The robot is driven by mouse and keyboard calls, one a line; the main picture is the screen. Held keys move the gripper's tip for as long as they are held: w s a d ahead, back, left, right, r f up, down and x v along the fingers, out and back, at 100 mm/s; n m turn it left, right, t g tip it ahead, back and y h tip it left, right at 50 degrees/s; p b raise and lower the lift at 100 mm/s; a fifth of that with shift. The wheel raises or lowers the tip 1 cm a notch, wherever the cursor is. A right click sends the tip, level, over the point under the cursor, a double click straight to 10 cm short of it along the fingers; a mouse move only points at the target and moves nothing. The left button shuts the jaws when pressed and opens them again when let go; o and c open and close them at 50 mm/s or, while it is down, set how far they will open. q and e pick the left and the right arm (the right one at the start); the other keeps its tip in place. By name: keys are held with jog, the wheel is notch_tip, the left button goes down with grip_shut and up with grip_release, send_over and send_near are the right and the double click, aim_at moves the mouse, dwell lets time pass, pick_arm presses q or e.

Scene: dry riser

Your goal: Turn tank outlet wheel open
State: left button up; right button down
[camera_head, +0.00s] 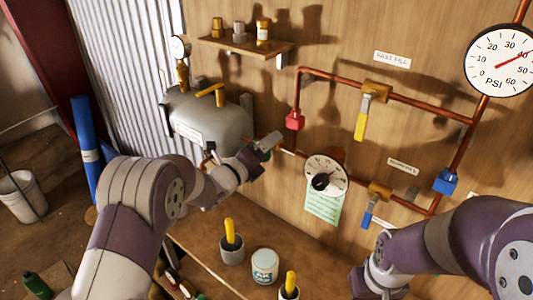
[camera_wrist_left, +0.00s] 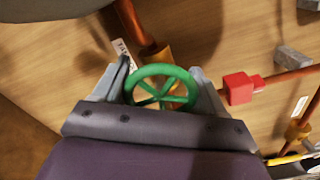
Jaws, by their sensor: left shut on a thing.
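The tank outlet wheel (camera_wrist_left: 161,87) is a green spoked handwheel in the left wrist view. It sits between the two fingers of my left gripper (camera_wrist_left: 162,88), which are shut on its rim at both sides. In the head view my left gripper (camera_head: 265,146) reaches to the front right of the grey tank (camera_head: 215,118), and the wheel is hidden there. My right arm is at the lower right of the head view; its fingertips are not clearly visible.
Copper pipes carry a yellow-handled valve (camera_head: 361,120), a blue-handled valve (camera_head: 369,212), a red fitting (camera_head: 294,120) and a blue fitting (camera_head: 445,181). A dial (camera_head: 326,175) and a PSI gauge (camera_head: 500,61) are on the wall. Cups (camera_head: 232,250) and a tin (camera_head: 264,267) stand on the bench below.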

pick_arm(q)
jog(key=shift+f+n+b, duration=0.25)
jog(key=shift+n+b, duration=0.85)
jog(key=shift+b, duration=0.05)
jog(key=shift+r+n+b, duration=0.15)
jog(key=shift+n+b, duration=0.75)
jog(key=shift+n, duration=0.5)
jog(key=o, duration=1)
jog(key=shift+c, duration=0.2)
jog(key=shift+r, duration=0.1)
jog(key=shift+s+a, duration=0.1)
